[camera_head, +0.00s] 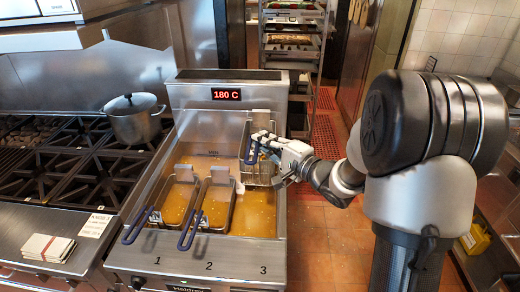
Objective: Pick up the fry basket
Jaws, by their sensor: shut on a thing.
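My gripper (266,143) is shut on a fry basket (262,172) at the right side of the fryer, above the number 3. This basket hangs steeply tilted, nearly upright, with its blue handle (251,152) close to my gripper. Its lower end is over or in the oil; I cannot tell which. Two other fry baskets, one at number 1 (176,203) and one at number 2 (217,206), sit in the oil with blue handles toward the front edge. The fryer (205,262) shows 180 C on its display.
A stove (62,170) with a lidded pot (136,122) stands left of the fryer. Folded napkins (46,247) lie on the front left ledge. A tray rack (292,40) stands behind. Tiled floor is open right of the fryer.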

